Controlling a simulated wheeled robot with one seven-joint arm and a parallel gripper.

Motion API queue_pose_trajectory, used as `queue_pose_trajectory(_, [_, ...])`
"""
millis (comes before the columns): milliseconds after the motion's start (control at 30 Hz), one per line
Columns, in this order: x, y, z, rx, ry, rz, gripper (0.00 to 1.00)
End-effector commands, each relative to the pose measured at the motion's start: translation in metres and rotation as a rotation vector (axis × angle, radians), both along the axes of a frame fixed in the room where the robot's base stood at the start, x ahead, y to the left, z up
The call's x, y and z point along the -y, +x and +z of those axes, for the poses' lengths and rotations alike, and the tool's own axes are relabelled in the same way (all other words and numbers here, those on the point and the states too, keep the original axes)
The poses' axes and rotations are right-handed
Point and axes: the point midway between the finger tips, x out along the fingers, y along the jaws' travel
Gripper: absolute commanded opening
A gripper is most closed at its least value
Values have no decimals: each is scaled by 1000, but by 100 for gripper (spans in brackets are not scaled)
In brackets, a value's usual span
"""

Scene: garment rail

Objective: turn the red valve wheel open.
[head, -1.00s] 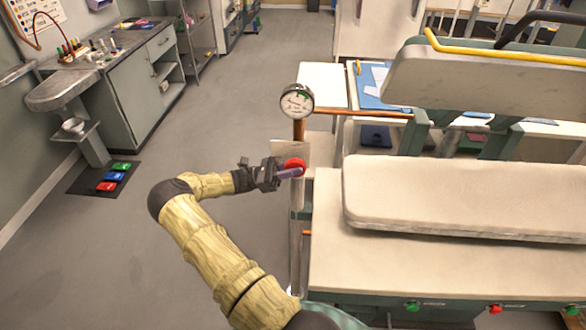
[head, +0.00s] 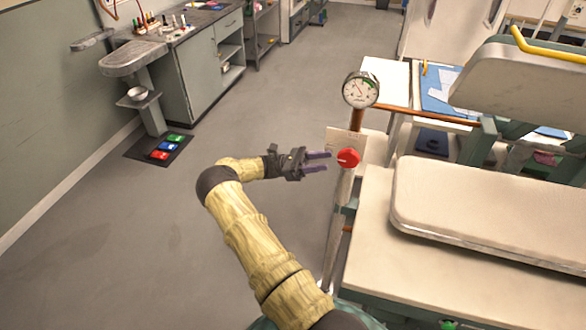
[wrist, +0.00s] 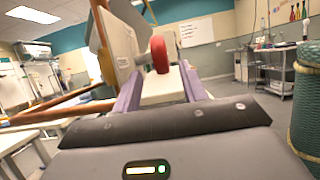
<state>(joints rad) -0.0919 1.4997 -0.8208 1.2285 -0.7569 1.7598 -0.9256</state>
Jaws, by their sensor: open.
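The red valve wheel (head: 348,158) is mounted on an upright pipe below a round pressure gauge (head: 361,90). My gripper (head: 329,162) is open, just left of the wheel, with its two purple fingers pointing at it. In the head view a small gap shows between the fingertips and the wheel. In the wrist view the red wheel (wrist: 159,54) stands ahead, beyond and between the two fingers (wrist: 160,90), and nothing is held. The wheel's far side is hidden.
A pale plate (head: 338,138) sits behind the wheel. A padded press table (head: 470,205) stands close on the right. A grey cabinet (head: 195,85) and a mat with colored pedals (head: 166,147) are at the left. The floor between is clear.

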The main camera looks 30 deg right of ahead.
Motion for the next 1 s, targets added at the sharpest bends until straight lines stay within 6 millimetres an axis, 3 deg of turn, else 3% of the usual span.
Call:
queue_pose_trajectory(100, [-14, 18, -14, 2, -1, 4, 43])
queue_pose_trajectory(500, [-48, 61, -36, 1, -2, 2, 43])
queue_pose_trajectory(1000, [-55, 69, -38, 0, -1, 0, 43])
